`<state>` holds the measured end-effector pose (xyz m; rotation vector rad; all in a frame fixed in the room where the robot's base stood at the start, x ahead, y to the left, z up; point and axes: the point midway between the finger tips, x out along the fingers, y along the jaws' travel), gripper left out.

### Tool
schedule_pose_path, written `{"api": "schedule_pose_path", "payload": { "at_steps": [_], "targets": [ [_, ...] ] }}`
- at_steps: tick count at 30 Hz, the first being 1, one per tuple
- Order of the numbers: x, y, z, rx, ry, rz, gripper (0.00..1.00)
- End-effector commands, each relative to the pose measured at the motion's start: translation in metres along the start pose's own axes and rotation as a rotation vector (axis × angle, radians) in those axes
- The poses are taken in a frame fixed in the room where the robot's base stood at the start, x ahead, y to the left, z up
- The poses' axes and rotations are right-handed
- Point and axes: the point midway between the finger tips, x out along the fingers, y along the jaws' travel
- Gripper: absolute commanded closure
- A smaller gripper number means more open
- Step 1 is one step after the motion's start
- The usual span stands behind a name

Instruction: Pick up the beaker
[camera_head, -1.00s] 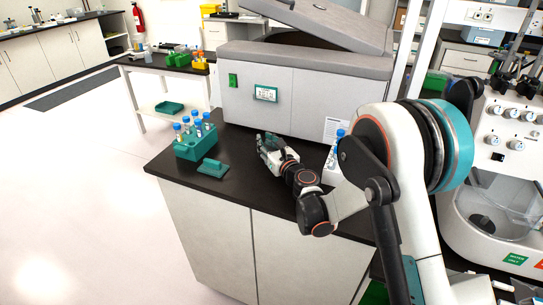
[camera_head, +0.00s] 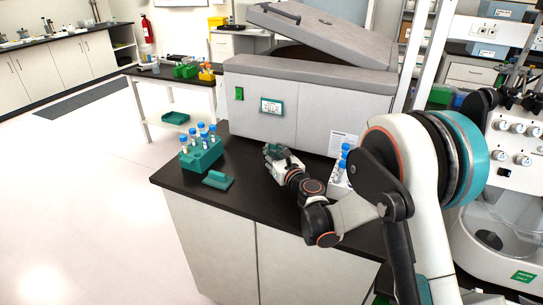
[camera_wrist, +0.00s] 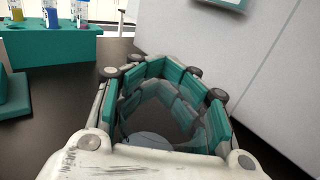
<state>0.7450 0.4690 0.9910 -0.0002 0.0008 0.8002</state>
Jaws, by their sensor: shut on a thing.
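My gripper (camera_head: 273,154) is low over the dark bench top, in front of the grey machine. In the wrist view its teal-padded fingers (camera_wrist: 170,85) curve around a clear, see-through vessel, which looks like the beaker (camera_wrist: 147,139). A rounded, pale outline of it shows between the fingers, close to the palm. The fingers are shut on it. Most of the beaker is hidden by the fingers, and I cannot tell whether it touches the bench. In the head view the beaker is too small to make out.
A teal rack (camera_head: 202,156) of blue-capped tubes and a small teal block (camera_head: 218,180) stand left of my gripper. The grey machine (camera_head: 300,105) with its raised lid is behind. More blue-capped tubes (camera_head: 343,160) stand to the right. The bench's front left is clear.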

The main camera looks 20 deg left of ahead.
Motion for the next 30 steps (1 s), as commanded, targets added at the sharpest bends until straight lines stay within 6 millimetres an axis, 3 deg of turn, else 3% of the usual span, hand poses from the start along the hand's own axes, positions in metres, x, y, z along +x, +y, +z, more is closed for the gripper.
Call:
{"api": "schedule_pose_path", "payload": {
  "at_steps": [18,24,30],
  "targets": [
    [0.0,0.0,0.151,0.0,0.0,0.0,0.91],
    [0.0,0.0,0.177,0.0,0.0,0.0,0.91],
    [0.0,0.0,0.184,0.0,0.0,0.0,0.91]
  ]
}}
